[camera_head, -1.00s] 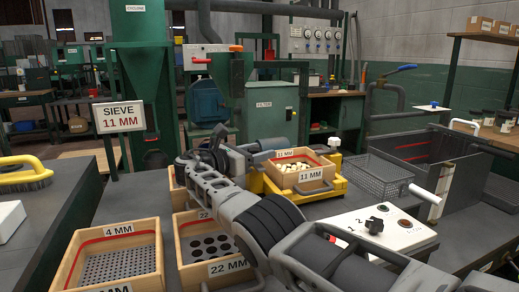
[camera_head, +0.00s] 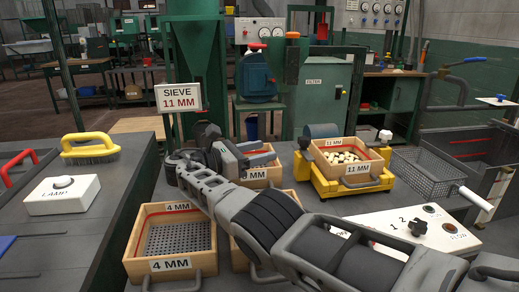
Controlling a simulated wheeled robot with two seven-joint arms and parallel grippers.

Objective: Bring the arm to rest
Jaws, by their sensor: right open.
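My right arm comes in from the lower right and crosses the middle of the picture. Its gripper (camera_head: 268,153) is open, with nothing seen between the fingers. It shows in front of a wooden sieve box (camera_head: 262,180), whose label is partly covered; I cannot tell the height between them. My left gripper is not in view. The 11 MM sieve (camera_head: 358,169), with pale pieces in it, sits on a yellow stand (camera_head: 323,186) to the right of the gripper.
The 4 MM sieve (camera_head: 168,252) stands left of my forearm; another box is mostly hidden under it. A switch panel (camera_head: 385,224), a wire basket (camera_head: 425,178) and a grey bin (camera_head: 470,140) are at right. A yellow brush (camera_head: 90,150) and lamp box (camera_head: 62,195) lie on the left bench.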

